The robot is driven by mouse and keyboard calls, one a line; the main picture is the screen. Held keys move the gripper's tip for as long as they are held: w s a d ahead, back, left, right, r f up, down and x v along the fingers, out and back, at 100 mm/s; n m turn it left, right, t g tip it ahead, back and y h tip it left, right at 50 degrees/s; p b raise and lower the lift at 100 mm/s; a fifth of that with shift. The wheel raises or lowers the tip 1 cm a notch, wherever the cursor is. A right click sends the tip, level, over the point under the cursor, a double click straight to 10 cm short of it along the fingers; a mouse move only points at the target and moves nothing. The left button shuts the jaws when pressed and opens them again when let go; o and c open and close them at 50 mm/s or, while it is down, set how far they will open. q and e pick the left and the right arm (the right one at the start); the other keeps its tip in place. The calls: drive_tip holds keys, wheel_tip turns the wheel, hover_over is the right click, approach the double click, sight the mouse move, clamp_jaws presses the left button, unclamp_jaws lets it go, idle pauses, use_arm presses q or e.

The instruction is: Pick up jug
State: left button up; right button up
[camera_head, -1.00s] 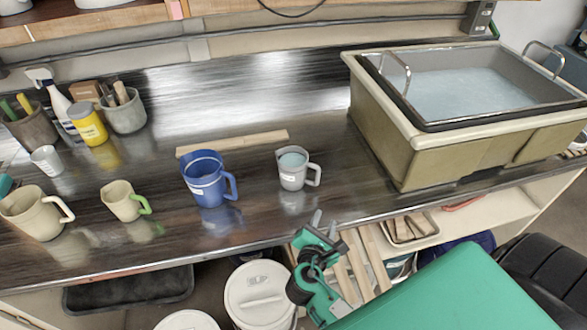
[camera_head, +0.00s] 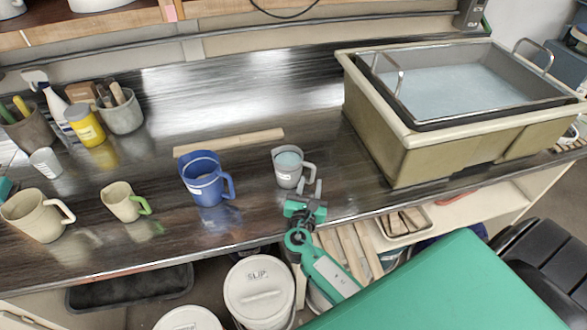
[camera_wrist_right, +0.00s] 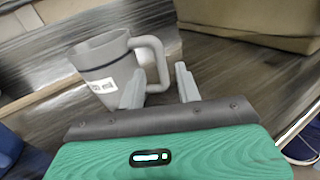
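A small grey jug (camera_head: 288,168) with a white label stands upright on the dark bench, its handle to the right. It also shows in the right wrist view (camera_wrist_right: 108,70). My right gripper (camera_head: 309,188) is at the bench's front edge, just before the jug's handle. In the right wrist view its two fingers (camera_wrist_right: 160,88) are apart, with the handle just ahead between them; I cannot tell if they touch it. A blue jug (camera_head: 203,182), a pale green-handled jug (camera_head: 122,204) and a cream jug (camera_head: 33,217) stand further left. My left gripper is not in view.
A large tub of pale liquid (camera_head: 425,140) stands right of the jugs. A wooden strip (camera_head: 228,143) lies behind them. A yellow jar (camera_head: 85,125), spray bottle and tool pots are at the left. A lidded white bucket (camera_head: 259,290) is below the bench.

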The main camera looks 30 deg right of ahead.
sight(313, 175)
drive_tip(key=x, duration=0.1)
drive_tip(key=p+x, duration=0.1)
drive_tip(key=x, duration=0.1)
drive_tip(key=p+x, duration=0.1)
drive_tip(key=shift+w+d+r, duration=0.1)
drive_tip(key=shift+d+r, duration=0.1)
drive_tip(key=shift+r, duration=0.1)
drive_tip(key=shift+w+d+f, duration=0.1)
drive_tip(key=shift+w+d, duration=0.05)
drive_tip(key=shift+w, duration=0.1)
drive_tip(key=shift+s, duration=0.1)
drive_tip(key=shift+c, duration=0.2)
clamp_jaws()
idle(0.6)
